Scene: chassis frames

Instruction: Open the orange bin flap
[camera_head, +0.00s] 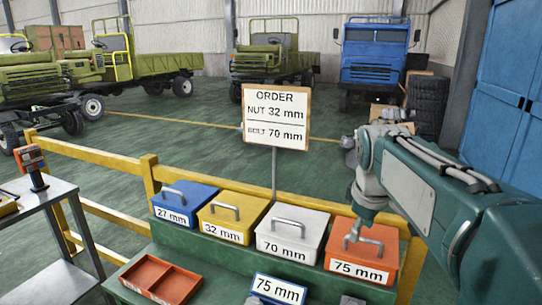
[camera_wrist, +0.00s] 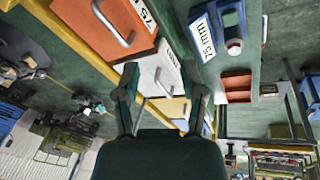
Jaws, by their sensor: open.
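The orange bin (camera_head: 372,258), labelled 75 mm, stands at the right end of a row on the green bench. Its flap looks closed and has a grey bar handle (camera_head: 364,236). In the wrist view the orange bin (camera_wrist: 92,20) is at the upper left, with its handle (camera_wrist: 113,28) visible. My gripper (camera_wrist: 163,80) is open, fingers spread and empty. In that view its fingertips lie over the white bin (camera_wrist: 158,70), below and right of the orange one. In the head view my arm comes from the right and its wrist hangs above the orange bin.
Blue (camera_head: 183,202), yellow (camera_head: 233,217) and white (camera_head: 292,233) bins stand left of the orange one. A sign (camera_head: 276,116) on a post rises behind them. A yellow rail (camera_head: 100,155) runs behind the bench. A red tray (camera_head: 160,279) and a 75 mm box (camera_head: 278,291) are in front.

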